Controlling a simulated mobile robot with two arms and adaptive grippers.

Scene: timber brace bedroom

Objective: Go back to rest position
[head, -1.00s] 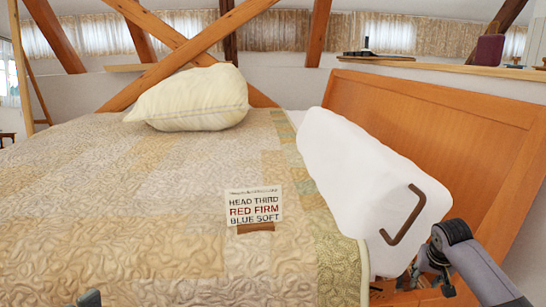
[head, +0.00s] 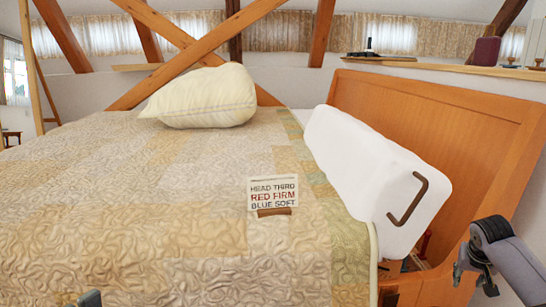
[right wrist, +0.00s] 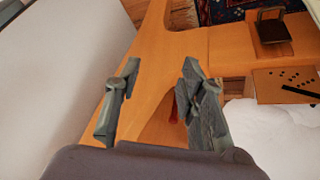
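My right gripper (head: 474,280) is at the lower right in the head view, beside the headboard and right of the white bolster. In the right wrist view its two grey fingers (right wrist: 159,82) stand apart with nothing between them; orange wood lies behind. Of my left side, only a small dark grey part (head: 88,298) shows at the bottom left edge of the head view, and I cannot see its fingers. The long white bolster (head: 360,175) with a brown handle (head: 408,200) lies along the headboard (head: 440,125), apart from my right gripper.
The quilted bed (head: 130,210) carries a cream pillow (head: 203,97) at the back and a small sign (head: 273,193) reading "HEAD THIRD RED FIRM BLUE SOFT". A ledge (head: 430,67) with small objects runs behind the headboard. The right wrist view shows a patterned rug (right wrist: 232,10).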

